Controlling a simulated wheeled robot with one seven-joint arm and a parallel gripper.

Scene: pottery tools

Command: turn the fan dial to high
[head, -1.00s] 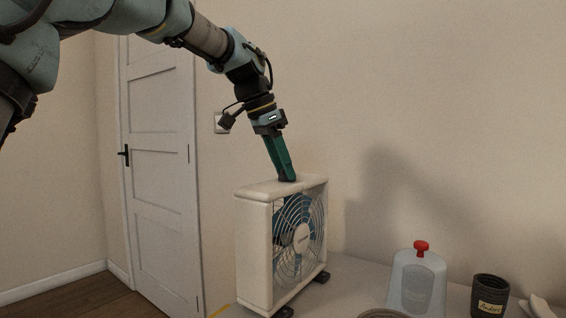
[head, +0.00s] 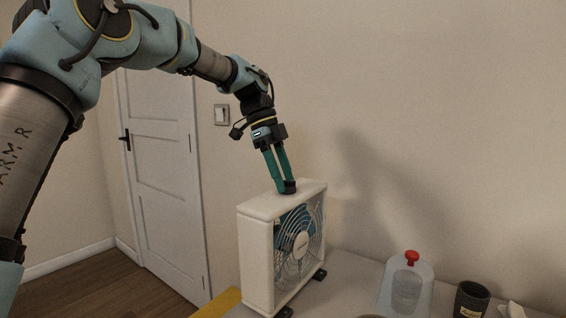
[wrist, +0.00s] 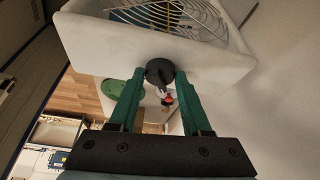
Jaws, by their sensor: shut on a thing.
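The white box fan (head: 257,255) stands upright on the table, its round wire grille facing right; its casing fills the top of the wrist view (wrist: 105,45). The dark dial (head: 289,187) sits on the fan's top face and shows as a round black knob in the wrist view (wrist: 159,71). My gripper (head: 286,184) comes down from above, its two green fingers shut on the dial, one on each side; the fingers also show in the wrist view (wrist: 160,78). I cannot read the dial's setting.
A clear container with a red knob (head: 411,257) and a dark labelled cup (head: 471,300) stand on the table at right. The wall is close behind the fan, with a light switch (head: 221,115). A white door (head: 165,185) is at left.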

